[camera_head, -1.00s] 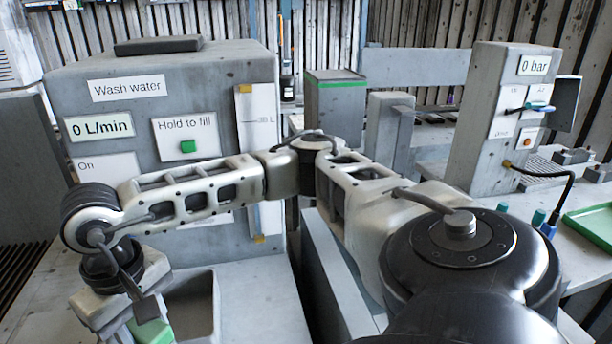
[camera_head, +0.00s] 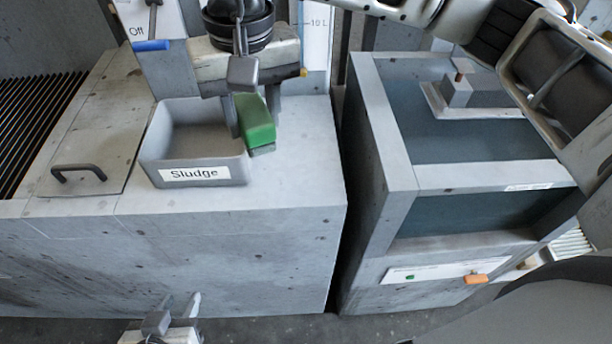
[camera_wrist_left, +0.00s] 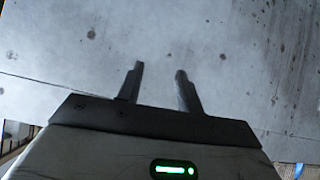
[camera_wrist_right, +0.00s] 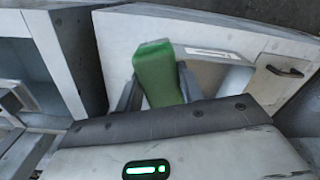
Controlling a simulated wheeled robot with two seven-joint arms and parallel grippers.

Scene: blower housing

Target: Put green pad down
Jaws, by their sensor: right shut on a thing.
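The green pad (camera_head: 256,122) has a grey underside and is held between the fingers of my right gripper (camera_head: 250,112). It is beside the right wall of the grey Sludge bin (camera_head: 202,172), over the counter top; I cannot tell whether it touches the counter. The right wrist view shows the pad (camera_wrist_right: 158,75) between the two fingers, with the bin's label behind it. My left gripper (camera_head: 174,308) is low in front of the counter's front face. Its fingers stand apart and empty in the left wrist view (camera_wrist_left: 155,88).
The counter top (camera_head: 295,170) is clear right of the bin. A lid with a dark handle (camera_head: 78,173) lies left of the bin. A gap separates the counter from a grey cabinet with a dark recessed top (camera_head: 430,130), which carries a small block (camera_head: 456,92).

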